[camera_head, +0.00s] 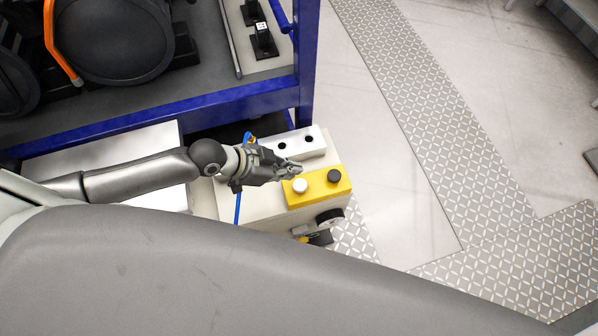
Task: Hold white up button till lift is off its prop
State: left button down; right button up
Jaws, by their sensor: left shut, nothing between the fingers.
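The white button (299,186) sits on a yellow panel (317,190), with a black button (334,176) to its right. The panel is on top of a pale control box (258,206). My left gripper (298,169) is shut and empty. Its fingertips are just above the white button in the picture; I cannot tell whether they touch it. The blue lift frame (235,97) stands behind the box. I cannot make out a prop. My right gripper is not in view.
A blue cable (237,209) hangs by my left wrist. Dark round drive parts (115,40) rest on the lift. The floor at right is clear.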

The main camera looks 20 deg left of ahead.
pick_arm(q)
jog(key=shift+v, duration=2.45)
jog(key=shift+r, duration=0.1)
jog(key=shift+d, duration=0.1)
